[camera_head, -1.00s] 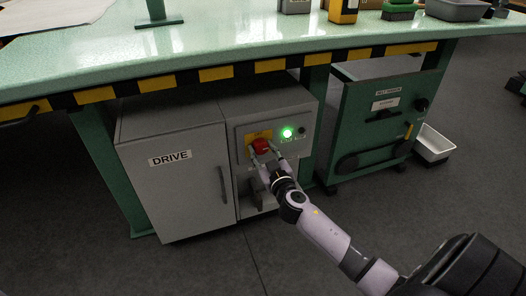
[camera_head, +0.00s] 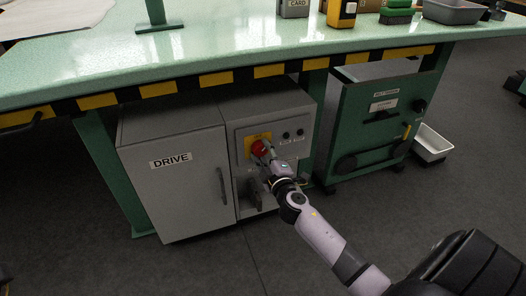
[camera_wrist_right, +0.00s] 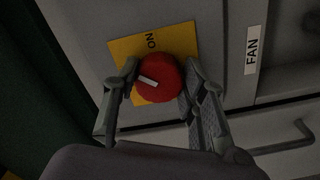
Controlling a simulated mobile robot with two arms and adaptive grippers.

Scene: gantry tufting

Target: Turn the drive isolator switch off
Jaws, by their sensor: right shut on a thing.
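The red isolator knob (camera_head: 258,147) sits on a yellow plate (camera_head: 249,138) on the grey DRIVE cabinet's right-hand panel. In the right wrist view the knob (camera_wrist_right: 158,79) has a white pointer mark, tilted and turned away from the "ON" word on the yellow plate (camera_wrist_right: 122,50). My right gripper (camera_head: 265,157) is shut on the knob, one finger on each side, as the right wrist view also shows (camera_wrist_right: 157,85). Two indicator lamps (camera_head: 293,134) beside the knob are dark. My left gripper is not in view.
The DRIVE cabinet (camera_head: 172,190) stands under a green bench with a black and yellow striped edge (camera_head: 220,77). A green cart (camera_head: 370,135) stands to its right, and a white tray (camera_head: 432,143) beyond it. A FAN label (camera_wrist_right: 252,50) is near the knob.

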